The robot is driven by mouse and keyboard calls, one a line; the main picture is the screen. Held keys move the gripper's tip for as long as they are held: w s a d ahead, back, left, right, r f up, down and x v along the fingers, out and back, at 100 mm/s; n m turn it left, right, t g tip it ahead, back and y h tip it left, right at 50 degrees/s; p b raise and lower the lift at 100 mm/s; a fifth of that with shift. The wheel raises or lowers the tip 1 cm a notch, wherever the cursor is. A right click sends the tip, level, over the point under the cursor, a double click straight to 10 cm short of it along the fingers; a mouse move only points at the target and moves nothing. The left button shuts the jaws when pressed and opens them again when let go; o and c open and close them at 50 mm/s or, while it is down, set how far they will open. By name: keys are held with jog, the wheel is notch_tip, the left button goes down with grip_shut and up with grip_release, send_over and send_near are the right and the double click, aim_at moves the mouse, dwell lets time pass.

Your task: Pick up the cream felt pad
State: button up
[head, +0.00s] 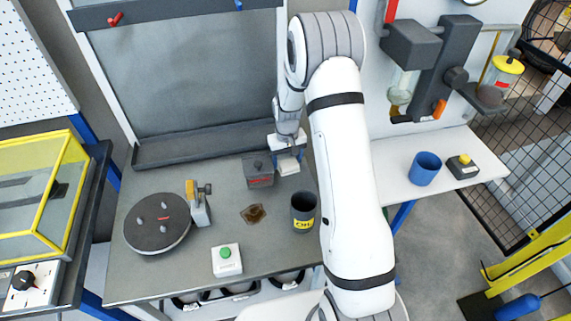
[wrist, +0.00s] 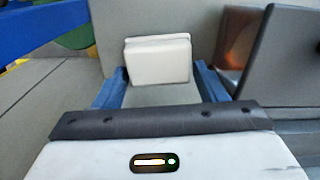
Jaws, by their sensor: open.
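The cream felt pad (head: 289,166) is a small pale block at the back of the grey workbench, right of a dark grey box with red lettering (head: 259,172). My gripper (head: 287,154) points down over it, and the wrist partly covers it in the head view. In the wrist view the pad (wrist: 158,60) lies between the two blue fingers of my gripper (wrist: 160,78). The fingers are open, with a gap visible on each side of the pad. I cannot tell how far down the fingers reach beside it.
A dark cup with a yellow label (head: 303,214) stands in front of the pad. A brown stain (head: 253,214), a black turntable (head: 157,226), an upright grey-and-yellow device (head: 199,208) and a green button box (head: 227,261) are also on the bench. A blue cup (head: 424,169) stands on the white side table.

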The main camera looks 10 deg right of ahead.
aim_at(287, 160)
jog(key=shift+f, duration=0.15)
jog(key=c, duration=0.6)
notch_tip(287, 160, up, 10)
jog(key=shift+r+b, duration=0.1)
jog(key=shift+b, duration=1.05)
